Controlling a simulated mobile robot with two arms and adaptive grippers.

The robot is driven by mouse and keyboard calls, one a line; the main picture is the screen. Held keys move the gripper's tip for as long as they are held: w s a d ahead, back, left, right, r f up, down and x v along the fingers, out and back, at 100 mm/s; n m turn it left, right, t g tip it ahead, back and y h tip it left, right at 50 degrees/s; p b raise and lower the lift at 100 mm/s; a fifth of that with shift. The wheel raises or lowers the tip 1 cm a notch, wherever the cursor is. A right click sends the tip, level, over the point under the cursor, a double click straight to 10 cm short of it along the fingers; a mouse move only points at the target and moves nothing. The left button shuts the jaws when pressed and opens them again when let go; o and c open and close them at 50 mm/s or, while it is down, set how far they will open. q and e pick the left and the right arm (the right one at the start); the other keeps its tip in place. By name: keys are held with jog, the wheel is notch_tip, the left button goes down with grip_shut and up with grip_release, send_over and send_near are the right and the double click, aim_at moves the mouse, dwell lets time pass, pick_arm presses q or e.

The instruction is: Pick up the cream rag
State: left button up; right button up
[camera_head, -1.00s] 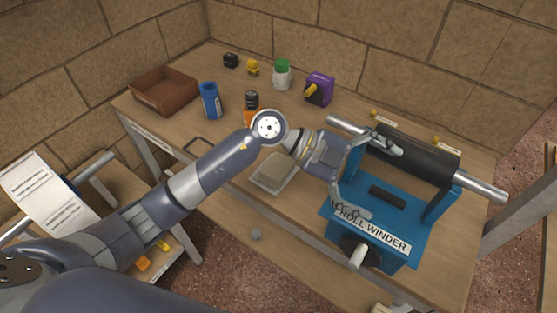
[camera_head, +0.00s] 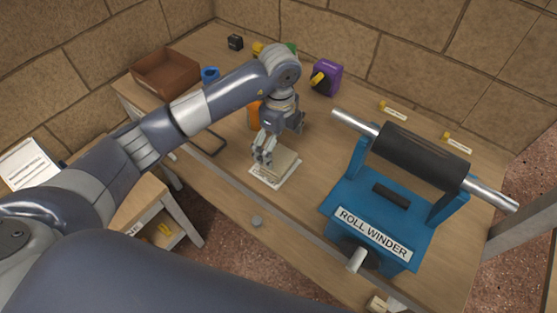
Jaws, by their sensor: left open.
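The cream rag (camera_head: 284,162) lies flat and folded on a pale labelled pad or tray (camera_head: 271,181) near the front of the wooden table. My left gripper (camera_head: 264,160) points down over the rag's left part, with its fingers open. I cannot tell whether the fingertips touch the rag. The gripper hides the rag's left corner. My right gripper is not in the view.
The blue roll winder (camera_head: 378,215) with its black roller stands to the right. A brown tray (camera_head: 166,75), a purple device (camera_head: 326,78) and a small black block (camera_head: 235,42) sit farther back. An orange object (camera_head: 254,116) is close behind the gripper. Bare tabletop lies between rag and winder.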

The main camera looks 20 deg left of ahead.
aim_at(278, 160)
pick_arm(q)
jog(key=f, duration=0.1)
jog(key=f+p, duration=0.1)
jog(key=f, duration=0.3)
jog(key=shift+s+p, duration=0.25)
jog(key=shift+p, duration=0.05)
jog(key=shift+w+f, duration=0.1)
jog(key=shift+f, duration=0.4)
jog(key=c, duration=1)
